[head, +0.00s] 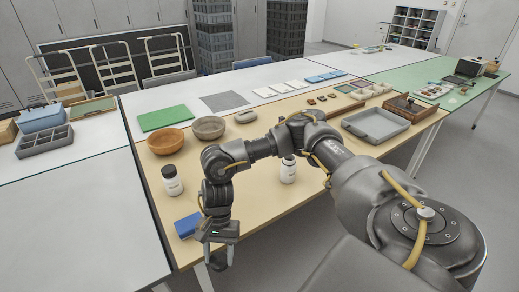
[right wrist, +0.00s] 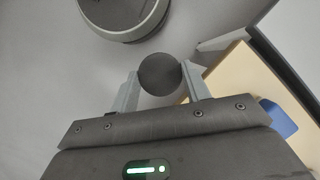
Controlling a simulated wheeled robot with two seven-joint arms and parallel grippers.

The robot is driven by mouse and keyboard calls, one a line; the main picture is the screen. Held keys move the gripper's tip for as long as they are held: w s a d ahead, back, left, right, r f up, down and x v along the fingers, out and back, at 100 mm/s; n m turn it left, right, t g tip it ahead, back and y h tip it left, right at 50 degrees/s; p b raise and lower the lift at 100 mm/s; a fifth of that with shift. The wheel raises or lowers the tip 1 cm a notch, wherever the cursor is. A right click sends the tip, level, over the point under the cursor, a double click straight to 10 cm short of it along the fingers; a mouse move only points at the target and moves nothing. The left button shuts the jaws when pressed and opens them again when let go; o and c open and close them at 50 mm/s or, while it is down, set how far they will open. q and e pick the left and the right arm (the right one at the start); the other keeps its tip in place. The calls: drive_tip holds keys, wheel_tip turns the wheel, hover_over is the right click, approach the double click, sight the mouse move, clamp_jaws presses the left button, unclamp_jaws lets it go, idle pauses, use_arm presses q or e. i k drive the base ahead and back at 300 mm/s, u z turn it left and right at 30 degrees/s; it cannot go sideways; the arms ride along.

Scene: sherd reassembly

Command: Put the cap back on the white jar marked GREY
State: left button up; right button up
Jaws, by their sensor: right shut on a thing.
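My right gripper (head: 218,258) is shut on a dark round cap (right wrist: 160,74), which sits between its two fingers in the right wrist view. The gripper hangs at the front edge of the tan table, by its near left corner, with floor below. One white jar (head: 173,184) with a dark top stands upright on the left of the table. Another white jar (head: 288,173) with a dark top stands farther right, close by my right arm. The label lettering is too small to read, so I cannot tell which is marked GREY. My left gripper is not in view.
A blue block (head: 187,225) lies near the gripper at the table's front left. An orange-brown bowl (head: 166,141) and a grey-brown bowl (head: 208,128) stand behind the jars. A grey tray (head: 376,124) is at the right. The tan tabletop (head: 258,205) is bare between the jars.

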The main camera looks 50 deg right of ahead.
sight(288, 168)
drive_tip(key=u, duration=2.25)
drive_tip(key=k, duration=2.55)
drive_tip(key=z, duration=2.1)
